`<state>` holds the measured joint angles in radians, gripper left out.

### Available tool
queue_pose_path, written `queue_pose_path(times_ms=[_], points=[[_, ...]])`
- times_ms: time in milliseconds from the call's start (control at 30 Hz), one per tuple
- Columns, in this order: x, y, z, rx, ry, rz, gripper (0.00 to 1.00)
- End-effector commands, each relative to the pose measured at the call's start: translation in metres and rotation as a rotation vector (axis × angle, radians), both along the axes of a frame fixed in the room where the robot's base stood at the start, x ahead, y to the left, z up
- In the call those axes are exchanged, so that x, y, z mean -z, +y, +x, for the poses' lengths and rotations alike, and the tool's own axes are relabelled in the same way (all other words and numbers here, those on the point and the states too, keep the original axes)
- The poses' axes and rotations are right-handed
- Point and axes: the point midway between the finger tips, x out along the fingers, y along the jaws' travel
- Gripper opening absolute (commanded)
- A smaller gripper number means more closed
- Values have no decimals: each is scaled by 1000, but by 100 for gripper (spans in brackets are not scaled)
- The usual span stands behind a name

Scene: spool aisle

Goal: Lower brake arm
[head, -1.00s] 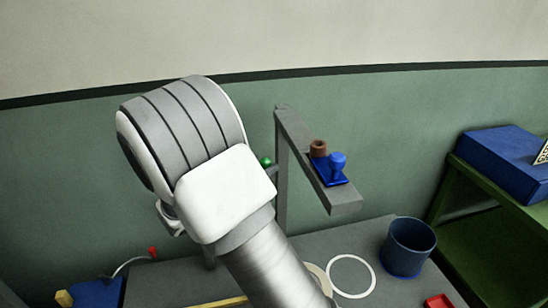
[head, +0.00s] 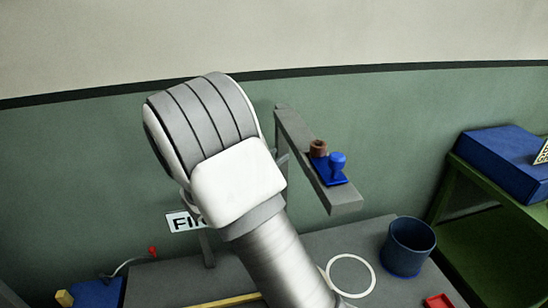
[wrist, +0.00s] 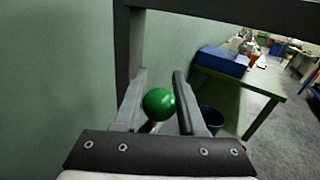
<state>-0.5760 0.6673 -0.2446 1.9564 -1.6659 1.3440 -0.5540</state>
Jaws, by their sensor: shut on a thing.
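A round green knob (wrist: 159,103) sits between the two fingers of my gripper (wrist: 159,80) in the wrist view, and the gripper is shut on it. Only a short dark piece of the lever below the knob shows; the rest of the brake arm is hidden by the fingers. In the head view my own arm covers the gripper and the knob. A grey post with an overhanging beam (head: 344,203) stands just right of my wrist.
A blue stamp (head: 337,163) and a brown spool (head: 318,148) stand on the beam. A blue bin (head: 411,247), a white ring (head: 333,267) and a red tray (head: 438,301) are on the grey table. A blue box (head: 505,160) rests on the green bench at right.

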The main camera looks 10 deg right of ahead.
Motion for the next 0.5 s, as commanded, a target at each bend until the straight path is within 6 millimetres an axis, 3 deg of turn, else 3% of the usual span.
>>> queue_pose_path(times_ms=[100, 500], points=[[0, 0, 0, 0, 0, 0, 0], [0, 0, 0, 0, 0, 0, 0]])
